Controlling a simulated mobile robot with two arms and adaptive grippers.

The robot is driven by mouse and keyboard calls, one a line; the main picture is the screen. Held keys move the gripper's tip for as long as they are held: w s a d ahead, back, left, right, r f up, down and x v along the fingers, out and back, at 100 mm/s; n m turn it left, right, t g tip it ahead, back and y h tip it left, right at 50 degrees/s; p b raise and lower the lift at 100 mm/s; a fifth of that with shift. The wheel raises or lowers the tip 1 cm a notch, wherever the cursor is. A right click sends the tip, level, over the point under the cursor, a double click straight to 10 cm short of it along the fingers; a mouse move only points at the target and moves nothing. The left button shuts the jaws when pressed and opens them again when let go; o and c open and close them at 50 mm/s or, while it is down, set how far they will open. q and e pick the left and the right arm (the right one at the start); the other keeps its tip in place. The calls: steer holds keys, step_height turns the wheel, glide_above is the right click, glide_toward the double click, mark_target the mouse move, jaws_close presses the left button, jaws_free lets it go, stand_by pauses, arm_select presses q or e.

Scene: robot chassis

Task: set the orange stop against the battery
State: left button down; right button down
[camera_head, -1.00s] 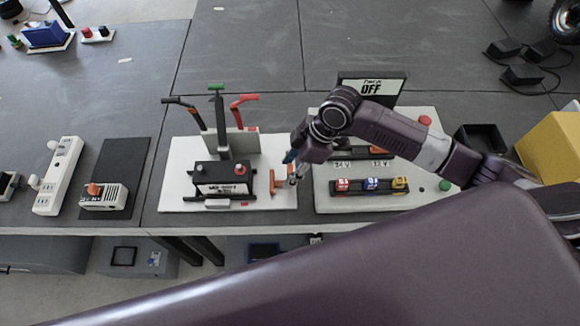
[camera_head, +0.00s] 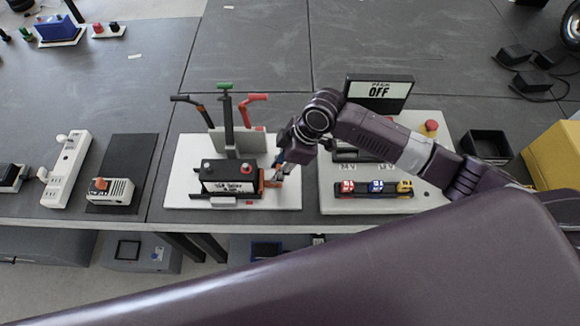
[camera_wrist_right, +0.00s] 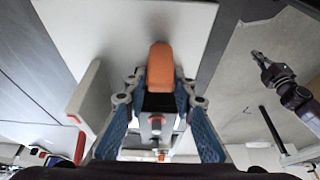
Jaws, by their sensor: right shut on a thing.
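The black battery (camera_head: 226,180), with a white label and a red terminal, sits on the white board (camera_head: 185,150) in the head view. The orange stop (camera_head: 262,182) stands at the battery's right end, very close to it; I cannot tell whether they touch. My right gripper (camera_head: 274,177) comes down from the right at the stop. In the right wrist view, the blue fingers of my right gripper (camera_wrist_right: 158,93) are on both sides of the orange stop (camera_wrist_right: 160,68) and shut on it. The fingers partly hide the stop in the head view.
Behind the battery stand a grey plate and levers with black, green (camera_head: 226,88) and red (camera_head: 252,98) handles. To the right is a panel with an OFF display (camera_head: 379,91) and several coloured switches (camera_head: 376,187). A black open box (camera_head: 487,146) stands farther right.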

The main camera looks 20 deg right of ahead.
arm_select(q)
steer(key=shift+s, duration=0.1)
arm_select(e)
steer(key=shift+a+r, duration=0.15)
steer(key=c, duration=1.6)
jaws_free()
steer(key=shift+w+a, duration=0.1)
arm_select(q)
steer(key=shift+s, duration=0.1)
arm_select(e)
steer(key=v, duration=1.2)
